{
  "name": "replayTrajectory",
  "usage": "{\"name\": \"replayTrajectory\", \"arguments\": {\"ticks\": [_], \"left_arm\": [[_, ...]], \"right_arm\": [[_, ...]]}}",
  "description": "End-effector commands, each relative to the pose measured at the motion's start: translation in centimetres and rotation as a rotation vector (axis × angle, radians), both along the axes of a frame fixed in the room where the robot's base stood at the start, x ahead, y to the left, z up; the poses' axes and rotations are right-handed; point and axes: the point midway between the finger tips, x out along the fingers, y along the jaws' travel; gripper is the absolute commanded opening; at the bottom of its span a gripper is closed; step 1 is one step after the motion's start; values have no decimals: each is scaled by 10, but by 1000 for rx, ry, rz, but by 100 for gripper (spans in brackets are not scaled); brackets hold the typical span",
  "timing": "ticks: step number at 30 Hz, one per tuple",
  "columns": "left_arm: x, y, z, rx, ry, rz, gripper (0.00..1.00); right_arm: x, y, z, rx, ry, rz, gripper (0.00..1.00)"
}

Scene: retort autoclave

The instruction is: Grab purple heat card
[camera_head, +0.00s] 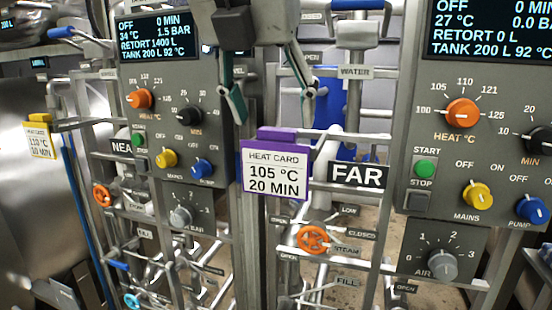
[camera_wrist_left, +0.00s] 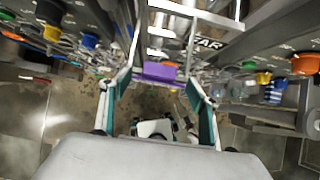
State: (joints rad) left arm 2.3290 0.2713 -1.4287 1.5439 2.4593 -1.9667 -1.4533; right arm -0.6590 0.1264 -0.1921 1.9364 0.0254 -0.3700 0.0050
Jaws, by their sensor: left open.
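The purple heat card (camera_head: 274,172) hangs in the middle of the head view, with a white face reading 105 °C, 20 MIN and a purple tab (camera_head: 276,134) on top. My left gripper (camera_head: 273,106) is open, fingers pointing down, above the purple tab. In the left wrist view the purple tab (camera_wrist_left: 160,73) shows between and just beyond the open fingertips (camera_wrist_left: 158,88). The fingers do not appear to hold it. My right gripper is not clearly seen in either view.
A yellow heat card (camera_head: 40,138) hangs at the far left. Control panels with knobs stand left (camera_head: 170,120) and right (camera_head: 470,130) of the card. A FAR sign (camera_head: 357,176), rails and an orange valve wheel (camera_head: 313,240) lie close to the card.

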Motion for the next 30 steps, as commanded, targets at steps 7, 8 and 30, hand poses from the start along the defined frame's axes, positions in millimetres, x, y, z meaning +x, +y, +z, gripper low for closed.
{"name": "replayTrajectory", "arguments": {"ticks": [7, 8, 30], "left_arm": [[12, -4, -20, -1, 0, 0, 61], [12, -4, -21, -1, 0, 0, 61], [12, -3, -19, -2, 0, 1, 21]], "right_arm": [[11, 6, 9, 8, -30, 10, 28], [11, 6, 9, 8, -30, 11, 28], [7, 3, 6, 1, -21, 10, 28]]}}
